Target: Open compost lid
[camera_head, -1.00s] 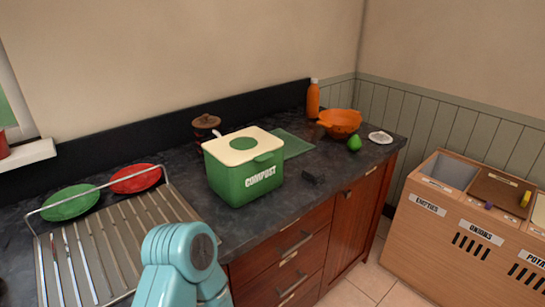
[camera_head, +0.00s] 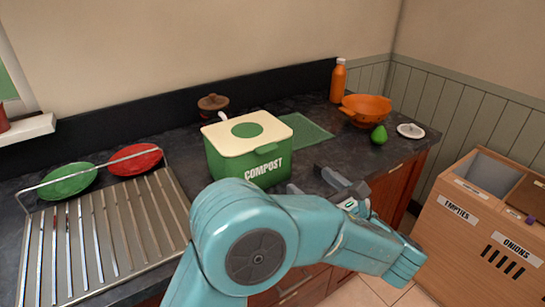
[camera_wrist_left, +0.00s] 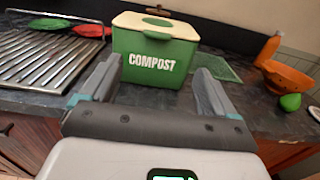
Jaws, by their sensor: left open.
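The green compost bin (camera_head: 247,160) stands on the dark counter with its cream lid (camera_head: 246,133) shut on top. The lid has a green round patch and a small green tab at its front edge. My left gripper (camera_head: 325,183) is in front of the bin, to its right in the head view, open and empty. In the left wrist view the bin (camera_wrist_left: 153,60) stands ahead between the two spread fingers of my left gripper (camera_wrist_left: 152,85), apart from them. The right gripper is not in view.
A metal drying rack (camera_head: 100,235) with a green plate (camera_head: 68,181) and a red plate (camera_head: 135,158) lies left. A brown-lidded pot (camera_head: 213,104) is behind the bin. An orange bowl (camera_head: 367,109), bottle (camera_head: 338,82) and green pear (camera_head: 379,135) stand right, beyond a green mat (camera_head: 305,132).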

